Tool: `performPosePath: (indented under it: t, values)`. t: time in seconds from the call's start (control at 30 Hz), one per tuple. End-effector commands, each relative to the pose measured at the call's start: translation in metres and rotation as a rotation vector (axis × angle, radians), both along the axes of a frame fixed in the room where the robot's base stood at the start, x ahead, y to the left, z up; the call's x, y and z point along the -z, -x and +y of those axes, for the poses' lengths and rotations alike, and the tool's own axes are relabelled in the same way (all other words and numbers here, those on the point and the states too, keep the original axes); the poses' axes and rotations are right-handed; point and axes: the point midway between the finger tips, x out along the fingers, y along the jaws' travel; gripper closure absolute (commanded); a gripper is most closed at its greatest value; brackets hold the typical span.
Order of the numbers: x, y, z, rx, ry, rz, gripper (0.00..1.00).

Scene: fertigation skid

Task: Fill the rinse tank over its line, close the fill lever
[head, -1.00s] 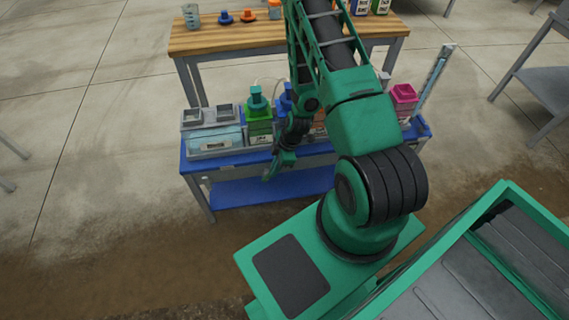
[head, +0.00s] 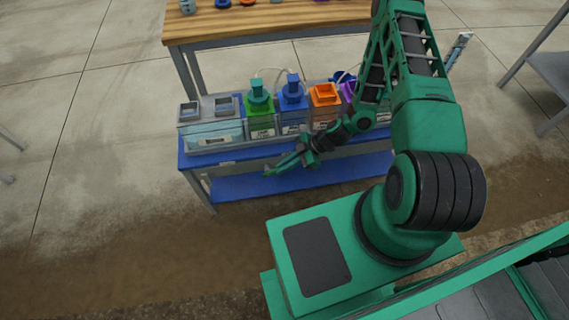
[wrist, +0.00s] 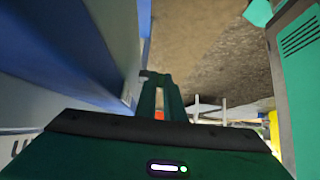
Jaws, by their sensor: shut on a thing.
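A clear tank (head: 212,135) with pale blue liquid and two grey square openings on top stands at the left end of the blue bench; I take it as the rinse tank. Its fill line cannot be read at this size. My gripper (head: 285,165) is low at the bench's front edge, right of and below the tank. In the wrist view my gripper (wrist: 160,98) has its fingers close together beside a blue and grey surface. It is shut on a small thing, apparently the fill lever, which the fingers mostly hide.
Green (head: 260,118), blue (head: 292,105) and orange-topped (head: 325,97) containers stand in a row right of the tank. The blue bench (head: 310,186) has a lower shelf. A wooden table (head: 270,20) stands behind it. The floor in front and left is clear.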

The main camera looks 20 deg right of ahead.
Motion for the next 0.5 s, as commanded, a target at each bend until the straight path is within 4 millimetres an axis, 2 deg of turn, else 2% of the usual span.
performPosePath:
  t: [0.03,0.47,0.5]
  values:
    - [0.0017,-0.0085,-0.0021,0.006,0.004,-0.018,1.0]
    - [0.0019,-0.0081,-0.0007,0.003,0.0,-0.018,1.0]
    - [0.0019,-0.0082,-0.0007,0.003,0.0,-0.018,0.82]
